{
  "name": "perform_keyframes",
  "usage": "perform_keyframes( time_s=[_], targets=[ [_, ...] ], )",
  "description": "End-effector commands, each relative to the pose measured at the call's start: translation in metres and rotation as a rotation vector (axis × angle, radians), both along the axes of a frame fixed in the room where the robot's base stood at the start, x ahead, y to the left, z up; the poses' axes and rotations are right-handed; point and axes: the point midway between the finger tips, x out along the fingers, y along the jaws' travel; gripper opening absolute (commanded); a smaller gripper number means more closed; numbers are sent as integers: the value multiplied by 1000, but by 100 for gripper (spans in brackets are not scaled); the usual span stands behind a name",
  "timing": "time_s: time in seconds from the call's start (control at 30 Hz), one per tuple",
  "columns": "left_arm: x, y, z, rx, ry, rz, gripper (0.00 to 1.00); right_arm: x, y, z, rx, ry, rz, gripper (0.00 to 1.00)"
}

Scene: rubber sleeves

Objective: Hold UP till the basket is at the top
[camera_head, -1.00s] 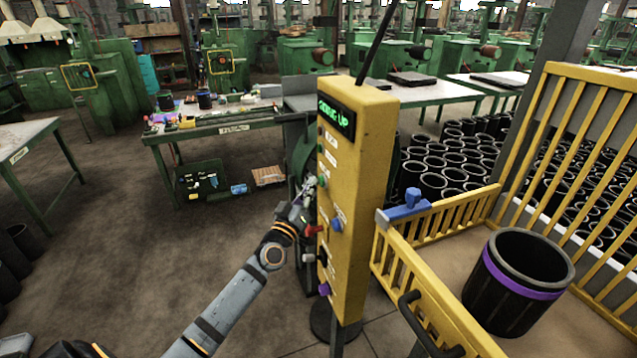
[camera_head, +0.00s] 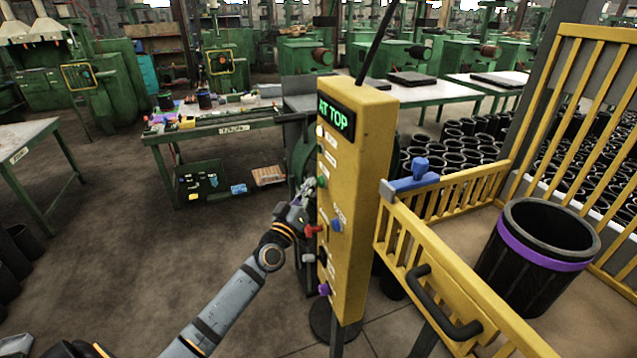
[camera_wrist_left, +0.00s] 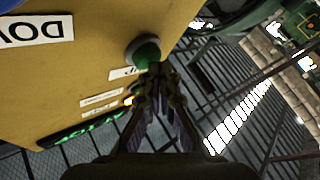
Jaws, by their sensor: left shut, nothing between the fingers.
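The yellow control post (camera_head: 355,190) stands in the middle of the head view, and its display (camera_head: 336,117) reads "AT TOP" in green. My left gripper (camera_head: 308,190) is shut and empty, with its fingertips at the green button (camera_head: 322,183) on the post's left face. In the left wrist view the fingertips (camera_wrist_left: 157,72) overlap the edge of the green button (camera_wrist_left: 146,52); whether it is pressed in I cannot tell. The yellow railed basket (camera_head: 442,263) is at the right, holding a black rubber sleeve (camera_head: 535,258) with a purple band. My right gripper is out of view.
Below the green button are a red knob (camera_head: 313,230) and a purple knob (camera_head: 324,289). A blue latch (camera_head: 415,177) sits on the basket's corner. Many black sleeves (camera_head: 445,160) stand behind it. A workbench (camera_head: 235,128) is behind the post; the floor at left is mostly clear.

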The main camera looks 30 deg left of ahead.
Motion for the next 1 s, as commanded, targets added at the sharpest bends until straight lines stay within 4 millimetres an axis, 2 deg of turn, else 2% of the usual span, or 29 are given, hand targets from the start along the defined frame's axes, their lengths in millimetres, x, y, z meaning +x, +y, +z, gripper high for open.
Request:
perform_keyframes(
  time_s=[0.2,0.53,1.0],
  targets=[
    [-8,7,0,1,1,0,0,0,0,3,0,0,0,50],
    [-11,9,0,1,1,0,0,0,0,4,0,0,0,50],
    [-44,37,1,2,1,-1,0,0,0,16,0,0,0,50]
  ],
)
